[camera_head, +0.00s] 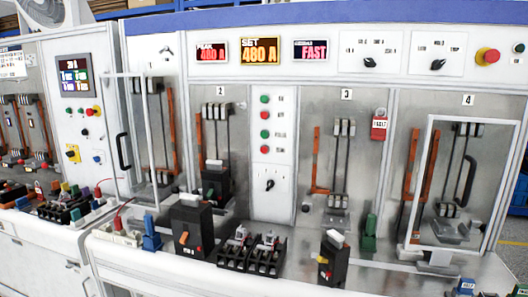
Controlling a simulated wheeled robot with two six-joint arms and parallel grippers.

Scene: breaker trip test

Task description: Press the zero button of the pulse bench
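The pulse bench (300,72) fills the middle and right of the head view, with numbered bays 2, 3 and 4 showing. Its narrow white control panel (272,185) stands between bays 2 and 3. A column of small round green and red buttons (265,133) sits on it above a black rotary knob (270,184). The labels beside the buttons are too small to read, so I cannot tell which is the zero button. Neither gripper shows.
Black breakers (191,228) and a small black device (333,259) stand on the front ledge. A red tag (379,128) hangs by bay 3. A white-framed door (427,190) covers bay 4. A red emergency knob (488,56) is at upper right.

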